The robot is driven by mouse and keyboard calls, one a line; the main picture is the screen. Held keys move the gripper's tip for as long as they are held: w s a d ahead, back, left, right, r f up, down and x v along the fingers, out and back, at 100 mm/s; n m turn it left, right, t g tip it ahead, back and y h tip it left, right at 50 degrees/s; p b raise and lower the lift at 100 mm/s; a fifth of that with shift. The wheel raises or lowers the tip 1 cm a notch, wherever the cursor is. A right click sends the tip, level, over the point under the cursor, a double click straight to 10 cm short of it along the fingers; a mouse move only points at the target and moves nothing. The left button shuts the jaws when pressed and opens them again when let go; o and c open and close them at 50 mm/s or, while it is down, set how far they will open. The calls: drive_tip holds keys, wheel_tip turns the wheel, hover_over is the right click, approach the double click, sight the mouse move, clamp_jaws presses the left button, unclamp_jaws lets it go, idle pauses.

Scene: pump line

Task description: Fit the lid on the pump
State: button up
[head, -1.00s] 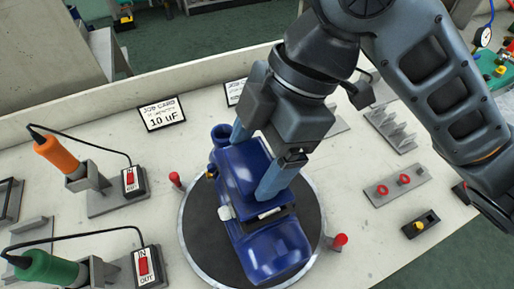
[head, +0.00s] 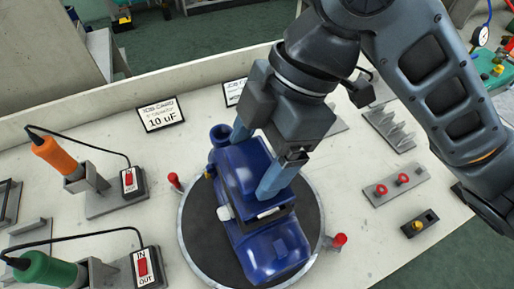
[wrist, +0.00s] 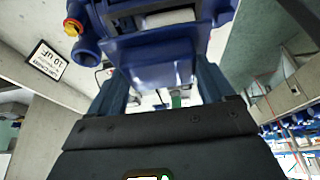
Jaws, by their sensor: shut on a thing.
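The blue pump (head: 268,252) lies on a round dark turntable, with its round pipe mouth (head: 221,133) at the far end. The blue box-shaped lid (head: 240,160) is over the pump's middle, gripped between the two blue-grey fingers of my gripper (head: 253,162). A dark band and pale parts show along the lid's near edge; I cannot tell whether the lid touches the pump all round. In the wrist view the lid (wrist: 150,55) sits between both fingers, with the pump's pipe (wrist: 86,45) and a red-yellow fitting (wrist: 73,26) beyond.
The turntable (head: 313,210) has red-knobbed posts (head: 338,241) at its rim. An orange-handled tool (head: 52,150) and a green-handled one (head: 45,268) stand at left beside switch boxes (head: 133,182). A plate with red rings (head: 394,187) lies at right. Job cards (head: 161,114) stand behind.

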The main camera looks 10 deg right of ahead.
drive_tip(key=shift+f+b, duration=1.6)
drive_tip(key=shift+f, duration=0.2)
idle(1.2)
drive_tip(key=o, duration=0.9)
drive_tip(key=shift+r, duration=0.15)
drive_tip(key=shift+p+v, duration=2.15)
drive_tip(key=shift+v, duration=0.7)
drive_tip(key=shift+d, duration=0.1)
drive_tip(key=shift+v, duration=3.9)
